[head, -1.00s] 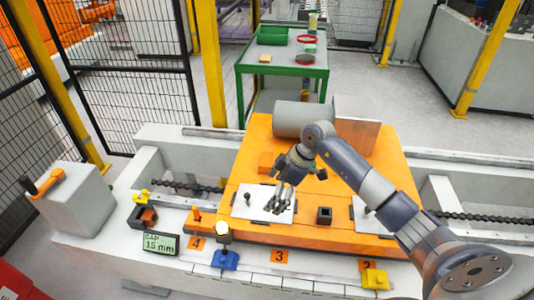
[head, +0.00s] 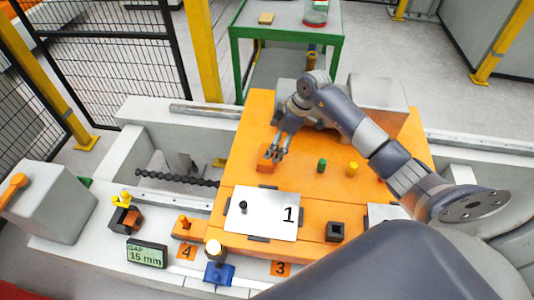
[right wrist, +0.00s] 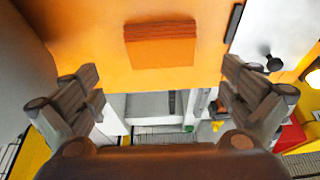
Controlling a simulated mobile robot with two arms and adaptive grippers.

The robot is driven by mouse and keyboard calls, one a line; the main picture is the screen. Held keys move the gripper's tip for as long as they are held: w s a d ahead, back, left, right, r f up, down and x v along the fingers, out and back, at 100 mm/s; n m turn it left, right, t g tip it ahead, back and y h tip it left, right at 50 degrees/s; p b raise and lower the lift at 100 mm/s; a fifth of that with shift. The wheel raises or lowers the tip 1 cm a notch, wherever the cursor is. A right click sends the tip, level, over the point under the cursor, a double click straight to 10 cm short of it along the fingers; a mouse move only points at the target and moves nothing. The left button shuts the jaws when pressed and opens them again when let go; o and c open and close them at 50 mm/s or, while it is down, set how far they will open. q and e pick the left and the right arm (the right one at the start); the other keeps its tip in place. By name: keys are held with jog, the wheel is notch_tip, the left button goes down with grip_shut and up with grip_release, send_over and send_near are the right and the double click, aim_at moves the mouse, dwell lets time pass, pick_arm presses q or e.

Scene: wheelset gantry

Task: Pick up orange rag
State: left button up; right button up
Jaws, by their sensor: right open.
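The orange rag (head: 266,160) looks like a small folded block on the orange plate (head: 325,190), behind the white number 1 card. In the right wrist view the rag (right wrist: 160,45) lies flat, with several layered folds along its far edge. My right gripper (head: 274,155) is at the rag in the head view, with its fingers pointing down. In the right wrist view its fingers (right wrist: 160,78) are spread wide, with nothing between them, and the rag appears ahead of the gap. Whether the fingers touch the rag cannot be told. My left gripper is not in view.
The white card (head: 262,213) has a black knob. A green peg (head: 322,166), a yellow peg (head: 352,168) and a black square socket (head: 335,232) stand on the plate. A grey block (head: 378,98) is at its back right. A gap display (head: 147,253) sits in front.

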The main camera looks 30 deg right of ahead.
aim_at(263, 165)
jog(key=shift+x, duration=0.8)
jog(key=shift+f, duration=0.4)
jog(key=x, duration=0.3)
jog(key=shift+s+f, duration=0.2)
jog(key=shift+f, duration=0.2)
jog(key=shift+w+f, duration=0.15)
jog(key=shift+f, duration=0.3)
jog(key=c, duration=0.8)
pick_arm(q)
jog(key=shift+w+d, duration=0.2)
pick_arm(e)
jog(key=shift+c, duration=1.4)
